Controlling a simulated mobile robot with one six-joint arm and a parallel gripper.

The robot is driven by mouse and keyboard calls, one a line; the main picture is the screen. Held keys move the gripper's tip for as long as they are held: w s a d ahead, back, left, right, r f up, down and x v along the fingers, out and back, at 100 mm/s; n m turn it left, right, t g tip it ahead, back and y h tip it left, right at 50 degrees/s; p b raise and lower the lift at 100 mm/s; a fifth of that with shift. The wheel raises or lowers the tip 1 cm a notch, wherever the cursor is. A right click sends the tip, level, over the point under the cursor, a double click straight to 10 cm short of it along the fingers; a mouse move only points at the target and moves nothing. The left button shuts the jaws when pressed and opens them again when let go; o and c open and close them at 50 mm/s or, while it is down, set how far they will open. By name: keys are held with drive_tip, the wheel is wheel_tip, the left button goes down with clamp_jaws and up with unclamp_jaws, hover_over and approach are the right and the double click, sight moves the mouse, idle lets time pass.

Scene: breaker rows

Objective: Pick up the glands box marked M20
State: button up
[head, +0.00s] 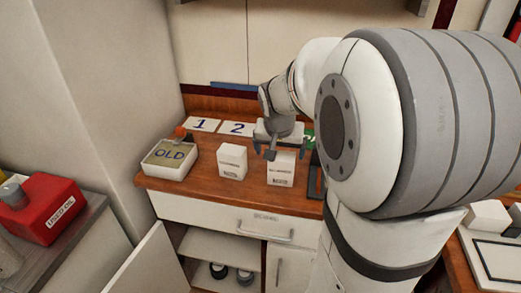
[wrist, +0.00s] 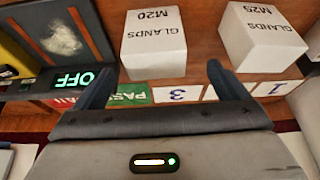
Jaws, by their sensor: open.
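The glands box marked M20 (wrist: 154,42) is a white block, its label upside down in the wrist view. In the head view it is the right one of two white boxes (head: 281,174) on the wooden counter. My gripper (wrist: 158,84) is open and empty, its two dark fingers apart. The M20 box shows ahead of the gap between the fingers, with no contact visible. In the head view my gripper (head: 278,148) hangs just above and behind this box, partly covering its top edge.
A similar glands box marked M25 (wrist: 262,40) stands beside it, left in the head view (head: 232,162). An OLD tray (head: 170,160) is further left. Numbered cards (head: 237,129) lie behind. A dark panel reading OFF (wrist: 75,79) lies on the M20 box's other side.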

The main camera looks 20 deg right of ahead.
sight(282, 156)
drive_tip(key=x, duration=0.6)
drive_tip(key=shift+d+f, duration=0.15)
drive_tip(key=shift+d, duration=0.3)
drive_tip(key=c, duration=1.2)
drive_tip(key=shift+o, duration=0.2)
